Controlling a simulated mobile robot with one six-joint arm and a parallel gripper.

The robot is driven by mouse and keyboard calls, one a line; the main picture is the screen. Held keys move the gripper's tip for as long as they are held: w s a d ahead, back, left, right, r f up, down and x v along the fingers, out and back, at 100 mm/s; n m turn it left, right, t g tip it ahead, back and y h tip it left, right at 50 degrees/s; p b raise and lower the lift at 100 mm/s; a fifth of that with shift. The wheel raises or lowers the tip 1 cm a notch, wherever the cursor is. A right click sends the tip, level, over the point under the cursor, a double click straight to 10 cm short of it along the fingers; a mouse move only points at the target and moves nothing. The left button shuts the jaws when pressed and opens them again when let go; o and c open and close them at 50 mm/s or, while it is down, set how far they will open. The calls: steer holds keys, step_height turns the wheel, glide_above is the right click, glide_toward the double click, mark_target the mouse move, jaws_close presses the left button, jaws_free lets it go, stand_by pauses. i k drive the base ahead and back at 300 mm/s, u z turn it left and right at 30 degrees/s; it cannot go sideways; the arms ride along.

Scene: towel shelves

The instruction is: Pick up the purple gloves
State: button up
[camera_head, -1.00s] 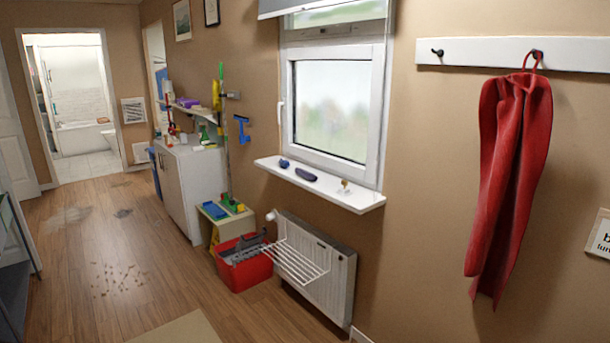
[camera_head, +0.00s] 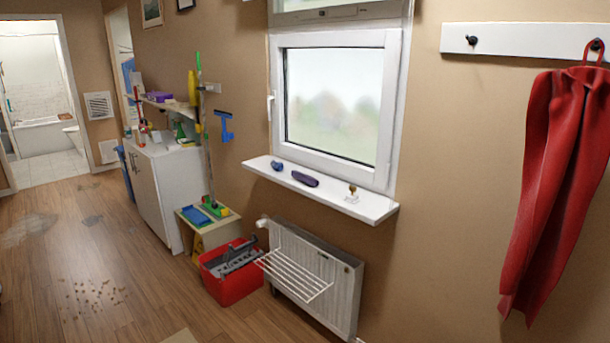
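No thing in view is clearly a pair of purple gloves. A small purple item (camera_head: 159,97), box-like in shape, lies on the wall shelf above the white cabinet; it is too small to tell what it is. A dark purple-blue elongated item (camera_head: 305,179) and a smaller dark blue item (camera_head: 277,166) lie on the white windowsill (camera_head: 365,208). I cannot tell whether either is a glove. My gripper is not in view.
A red bucket (camera_head: 232,287) with grey tools stands beside a radiator (camera_head: 345,295) with a white drying rack (camera_head: 295,275). A white cabinet (camera_head: 180,190) is behind. A red cloth (camera_head: 550,190) hangs at right. The wooden floor (camera_head: 80,255) at left is mostly open, with scattered dirt.

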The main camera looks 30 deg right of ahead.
mark_target(311, 180)
steer(key=u, duration=0.05)
steer(key=i, duration=1.1)
steer(key=u, duration=0.55)
